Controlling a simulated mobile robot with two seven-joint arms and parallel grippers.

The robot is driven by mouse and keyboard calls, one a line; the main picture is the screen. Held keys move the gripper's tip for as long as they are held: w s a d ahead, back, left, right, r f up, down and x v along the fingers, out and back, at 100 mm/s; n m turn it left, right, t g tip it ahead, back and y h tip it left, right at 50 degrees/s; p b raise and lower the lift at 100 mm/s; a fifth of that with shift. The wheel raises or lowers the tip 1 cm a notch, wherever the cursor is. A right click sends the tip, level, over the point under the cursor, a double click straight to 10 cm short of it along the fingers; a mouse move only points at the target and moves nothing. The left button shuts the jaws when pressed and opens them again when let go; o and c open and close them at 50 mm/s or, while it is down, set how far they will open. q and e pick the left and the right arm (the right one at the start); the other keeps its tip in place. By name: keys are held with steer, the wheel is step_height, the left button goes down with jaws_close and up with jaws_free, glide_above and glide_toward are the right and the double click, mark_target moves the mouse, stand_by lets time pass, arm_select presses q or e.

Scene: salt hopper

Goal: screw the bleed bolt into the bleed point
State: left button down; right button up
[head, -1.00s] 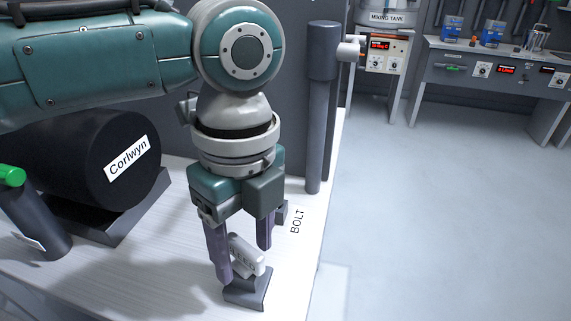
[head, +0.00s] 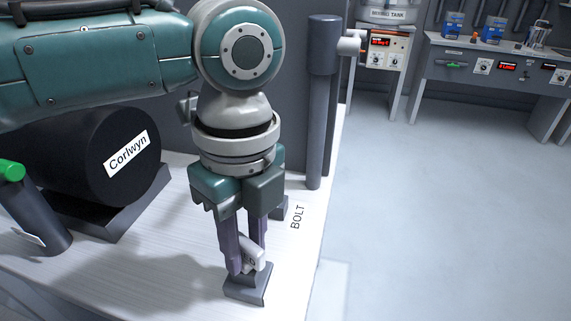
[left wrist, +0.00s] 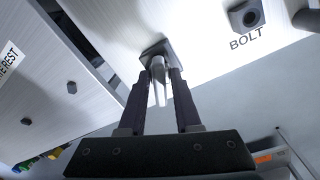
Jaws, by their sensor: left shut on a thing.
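My left gripper (head: 246,262) points down and is shut at the dark bleed point block (head: 247,289) near the table's front edge. The block also shows in the left wrist view (left wrist: 154,47). A light grey piece (head: 255,255) shows at the fingertips just above the block. In the left wrist view, a pale narrow piece, which I take for the bleed bolt (left wrist: 158,85), stands between the fingers (left wrist: 161,68). How deep it sits in the block is hidden. The dark holder by the BOLT label (head: 281,208) has a dark opening in the left wrist view (left wrist: 247,15). My right gripper is not in view.
A black cylinder marked Corlwyn (head: 105,155) lies in a cradle to the left, with a green-tipped dark post (head: 35,220) before it. A tall grey post (head: 321,110) stands behind the gripper on the right. Open floor lies right of the table.

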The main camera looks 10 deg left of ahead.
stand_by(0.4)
arm_select(q)
steer(key=m, duration=0.4)
steer(key=m, duration=0.3)
steer(key=c, duration=0.5)
jaws_free()
